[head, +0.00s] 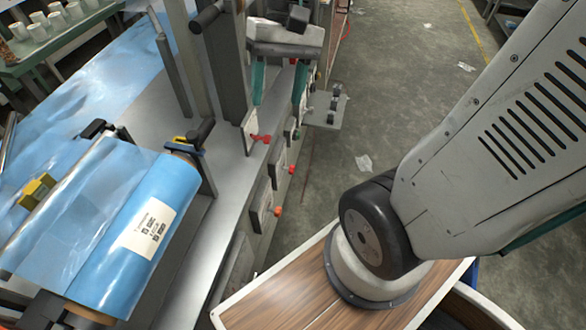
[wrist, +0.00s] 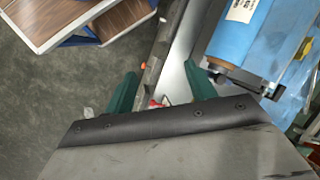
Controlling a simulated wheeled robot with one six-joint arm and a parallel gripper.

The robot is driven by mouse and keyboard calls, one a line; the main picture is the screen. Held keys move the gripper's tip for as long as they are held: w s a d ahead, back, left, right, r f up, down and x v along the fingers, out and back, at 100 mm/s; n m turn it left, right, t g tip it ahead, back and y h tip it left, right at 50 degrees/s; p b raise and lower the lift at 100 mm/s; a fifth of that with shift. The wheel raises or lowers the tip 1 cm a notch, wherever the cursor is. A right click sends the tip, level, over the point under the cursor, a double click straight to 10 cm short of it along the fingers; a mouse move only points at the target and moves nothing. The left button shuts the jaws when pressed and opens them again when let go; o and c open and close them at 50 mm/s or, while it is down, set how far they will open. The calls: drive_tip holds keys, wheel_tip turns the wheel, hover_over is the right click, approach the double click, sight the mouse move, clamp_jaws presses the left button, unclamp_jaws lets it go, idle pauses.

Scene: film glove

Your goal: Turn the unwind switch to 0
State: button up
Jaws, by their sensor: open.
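My gripper (head: 278,102) is open, with its two green fingers pointing down beside the machine's side face. The fingers also show apart in the wrist view (wrist: 161,92), with nothing held between them. A red switch handle (head: 261,137) sits on the side face just below and left of the fingers; in the wrist view the red handle (wrist: 156,103) shows between the fingers, partly cut off by my gripper body.
A blue film roll (head: 150,235) with a white label lies on the machine at left. A grey bracket plate (head: 326,110) juts out near the fingers. The wooden top (head: 290,295) is in front below. The concrete floor (head: 400,90) to the right is mostly clear.

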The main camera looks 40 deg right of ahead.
drive_tip(key=w+d+f+m+y, duration=0.2)
drive_tip(key=w+f+m+y, duration=0.15)
drive_tip(key=w, duration=0.25)
drive_tip(key=w+d+f+m+y, duration=0.2)
drive_tip(key=w+d+f+y, duration=0.1)
drive_tip(key=w+f, duration=0.25)
drive_tip(key=m+t+y, duration=0.5)
drive_tip(key=m+t, duration=0.5)
drive_tip(key=m, duration=0.3)
hover_over(294, 170)
drive_tip(key=d, duration=0.2)
wheel_tip(294, 170, down, 31)
drive_tip(key=s+d+f+m+t+h, duration=0.1)
drive_tip(key=s+f+m+t+h, duration=0.15)
drive_tip(key=f, duration=0.55)
drive_tip(key=s+d+f+m+t+h, duration=0.15)
drive_tip(key=f+m+t, duration=0.25)
drive_tip(key=f, duration=0.4)
drive_tip(key=shift+g, duration=0.25)
drive_tip(key=x, duration=0.7)
drive_tip(key=shift+s+a+r, duration=0.15)
drive_tip(key=shift+s+r, duration=0.05)
drive_tip(key=c, duration=1)
